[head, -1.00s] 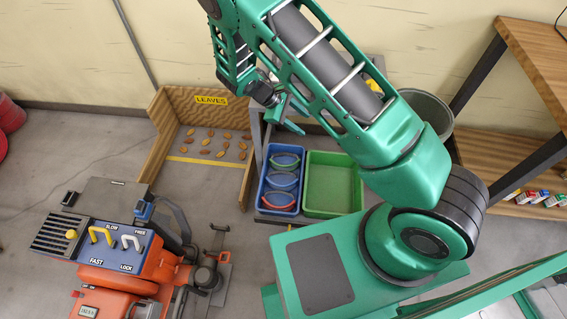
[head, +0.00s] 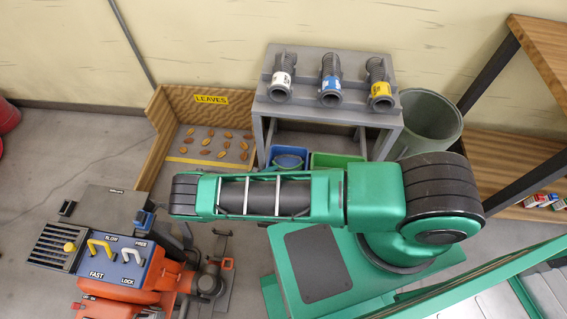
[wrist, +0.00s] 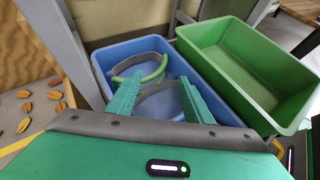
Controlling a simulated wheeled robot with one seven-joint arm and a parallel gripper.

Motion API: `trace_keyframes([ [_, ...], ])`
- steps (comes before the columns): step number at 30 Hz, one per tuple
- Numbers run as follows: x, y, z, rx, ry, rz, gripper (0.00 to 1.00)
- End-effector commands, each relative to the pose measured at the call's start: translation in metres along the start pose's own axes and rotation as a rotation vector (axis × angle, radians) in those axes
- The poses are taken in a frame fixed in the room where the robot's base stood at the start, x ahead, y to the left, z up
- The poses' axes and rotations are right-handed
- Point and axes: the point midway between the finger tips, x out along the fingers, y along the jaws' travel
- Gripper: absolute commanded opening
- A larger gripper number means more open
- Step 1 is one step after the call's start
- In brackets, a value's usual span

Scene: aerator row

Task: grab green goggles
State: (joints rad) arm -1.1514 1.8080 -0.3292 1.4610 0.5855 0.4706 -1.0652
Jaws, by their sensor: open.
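The green goggles (wrist: 156,76), a grey band with a green rim, lie in the blue bin (wrist: 106,72), near its far end in the wrist view. My gripper (wrist: 159,80) is open over the bin, its two teal fingers on either side of a second grey-banded pair (wrist: 158,103). The green goggles are just beyond the fingertips, and no finger is closed on them. The second pair's rim is mostly hidden.
A green bin (wrist: 238,62), apparently empty, stands right of the blue bin. A grey rack (head: 325,115) with several hose fittings stands behind. A grey barrel (head: 430,120) is at its right. A wooden leaf bay (head: 160,112) and an orange machine (head: 135,270) are left.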

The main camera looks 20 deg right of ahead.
Motion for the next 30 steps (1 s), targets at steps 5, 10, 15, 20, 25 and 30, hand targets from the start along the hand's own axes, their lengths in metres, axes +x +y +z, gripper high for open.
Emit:
trace_keyframes([
  [5,0.006,-0.004,-0.012,-0.042,-0.011,0.028,0.46],
  [10,0.018,-0.001,-0.015,-0.046,-0.012,0.035,0.46],
  [15,0.040,0.001,-0.017,-0.049,-0.011,0.040,0.46],
  [20,0.051,0.002,-0.017,-0.050,-0.011,0.042,0.46],
  [25,0.064,0.001,-0.016,-0.049,-0.011,0.042,0.46],
  [30,0.089,-0.001,-0.015,-0.048,-0.011,0.041,0.46],
])
